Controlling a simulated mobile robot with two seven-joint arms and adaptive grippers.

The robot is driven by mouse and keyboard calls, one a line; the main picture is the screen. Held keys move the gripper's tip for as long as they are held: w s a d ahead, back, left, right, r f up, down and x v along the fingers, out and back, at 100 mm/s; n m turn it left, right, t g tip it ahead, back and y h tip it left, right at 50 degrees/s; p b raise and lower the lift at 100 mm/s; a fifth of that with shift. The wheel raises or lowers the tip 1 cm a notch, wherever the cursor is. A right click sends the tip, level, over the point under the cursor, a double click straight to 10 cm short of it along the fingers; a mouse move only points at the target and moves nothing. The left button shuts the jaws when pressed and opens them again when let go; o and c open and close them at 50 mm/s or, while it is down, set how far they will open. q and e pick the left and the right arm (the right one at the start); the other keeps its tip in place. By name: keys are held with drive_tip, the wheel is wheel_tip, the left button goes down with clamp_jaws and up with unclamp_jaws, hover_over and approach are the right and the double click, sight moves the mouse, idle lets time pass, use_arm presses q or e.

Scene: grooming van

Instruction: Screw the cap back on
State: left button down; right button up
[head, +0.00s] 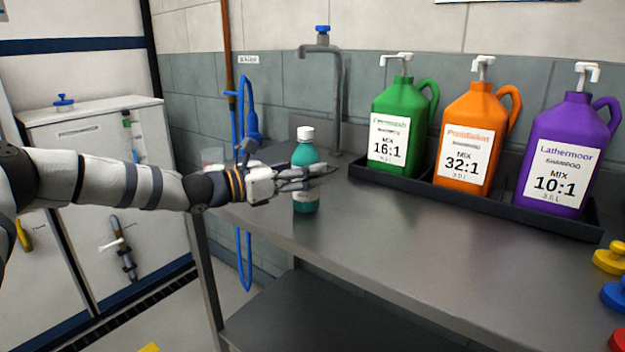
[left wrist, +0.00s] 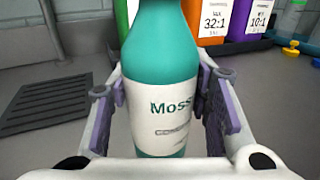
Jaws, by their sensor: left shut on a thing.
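A teal bottle (head: 306,155) stands upright on the steel counter, with a white cap (head: 306,133) sitting on its top. My left gripper (head: 308,176) reaches in from the left with its fingers around the bottle's body, shut on it. In the left wrist view the bottle (left wrist: 163,60) fills the middle, its white label reading "Moss", between the two finger pads; its top and cap are out of that frame. From the head view I cannot tell whether the cap is threaded tight. My right gripper is in neither view.
Green (head: 385,105), orange (head: 455,120) and purple (head: 550,140) pump jugs stand in a black tray (head: 425,190) at the back. A tap (head: 338,95) and blue hose (head: 249,125) are behind the bottle. Coloured knobs (head: 612,258) sit at the right. The counter's middle is clear.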

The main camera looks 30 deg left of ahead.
use_arm(q)
drive_tip(key=shift+s+d+f, duration=0.15)
drive_tip(key=shift+s+f, duration=0.05)
drive_tip(key=shift+f, duration=0.35)
drive_tip(key=shift+s+d+r, duration=0.15)
drive_tip(key=shift+s+r, duration=0.15)
drive_tip(key=shift+r, duration=0.1)
drive_tip(key=shift+w+f, duration=0.15)
drive_tip(key=shift+w, duration=0.05)
drive_tip(key=c, duration=1.1)
unclamp_jaws()
drive_tip(key=shift+o, duration=1.3)
drive_tip(key=shift+s, duration=0.1)
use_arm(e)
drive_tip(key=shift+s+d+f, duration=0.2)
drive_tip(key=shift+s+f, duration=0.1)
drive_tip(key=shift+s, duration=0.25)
